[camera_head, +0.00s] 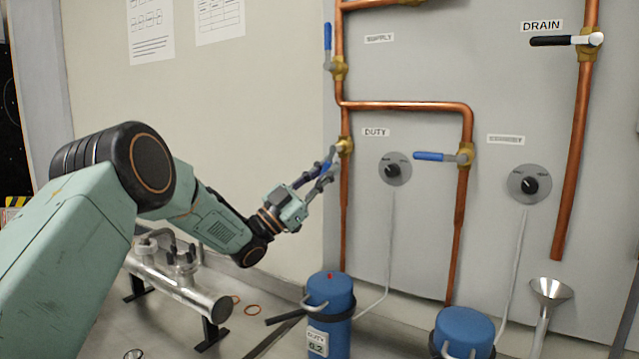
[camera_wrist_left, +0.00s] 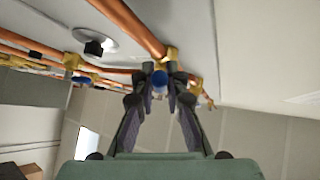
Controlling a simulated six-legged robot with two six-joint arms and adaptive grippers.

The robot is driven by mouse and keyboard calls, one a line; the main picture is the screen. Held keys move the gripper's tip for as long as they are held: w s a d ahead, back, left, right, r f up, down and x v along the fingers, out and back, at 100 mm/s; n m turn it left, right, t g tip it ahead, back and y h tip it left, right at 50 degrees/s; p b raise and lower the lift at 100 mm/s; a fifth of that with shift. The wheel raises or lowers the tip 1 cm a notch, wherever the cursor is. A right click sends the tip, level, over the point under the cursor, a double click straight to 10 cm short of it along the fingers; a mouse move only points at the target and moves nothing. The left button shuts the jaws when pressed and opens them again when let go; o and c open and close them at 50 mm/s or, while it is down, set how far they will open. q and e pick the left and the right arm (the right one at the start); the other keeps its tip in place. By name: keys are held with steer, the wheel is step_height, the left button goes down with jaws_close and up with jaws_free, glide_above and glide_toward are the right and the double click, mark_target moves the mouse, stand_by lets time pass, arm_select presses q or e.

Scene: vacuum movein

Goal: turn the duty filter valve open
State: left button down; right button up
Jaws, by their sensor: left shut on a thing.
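The duty filter valve is a brass body (camera_head: 345,146) on the left copper pipe, beside the DUTY label (camera_head: 376,132). Its blue handle (camera_head: 326,168) points down and left from the body, off the line of the pipe. My left gripper (camera_head: 324,172) is shut on the blue handle, left of the pipe. In the left wrist view the blue handle (camera_wrist_left: 159,80) sits between the fingertips (camera_wrist_left: 159,86), which hide part of it. My right gripper is not in view.
Above is the supply valve's upright blue handle (camera_head: 328,46). Right of duty is another blue handle (camera_head: 430,156), level, and a black drain handle (camera_head: 550,41). A grey dial (camera_head: 395,169) is close by. A blue filter canister (camera_head: 330,300) stands below.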

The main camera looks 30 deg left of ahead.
arm_select(q)
steer(key=shift+d+f+n+t+y+b, duration=0.2)
steer(key=shift+d+n+t+y+b, duration=0.25)
steer(key=shift+n+t+y, duration=0.85)
steer(key=shift+d+f+n+t+y+b, duration=0.15)
steer(key=shift+d+n+t+y+b, duration=0.3)
steer(key=shift+n+y, duration=1.05)
steer(key=shift+d+f+n+t+y+b, duration=0.2)
steer(key=shift+n+t+y+b, duration=0.6)
steer(key=shift+n, duration=1.2)
steer(key=shift+n+t+y, duration=0.25)
steer(key=shift+n+y, duration=0.05)
steer(key=shift+n, duration=0.2)
steer(key=c, duration=1.7)
jaws_free()
steer(key=shift+s, duration=0.1)
steer(key=shift+c, duration=0.2)
steer(key=o, duration=0.4)
steer(key=shift+r, duration=0.2)
steer(key=s+a+f, duration=0.1)
steer(key=s, duration=0.6)
steer(key=s+a+f, duration=0.1)
steer(key=s+a, duration=0.1)
steer(key=s, duration=0.4)
steer(key=shift+s+a, duration=0.25)
steer(key=shift+s, duration=0.1)
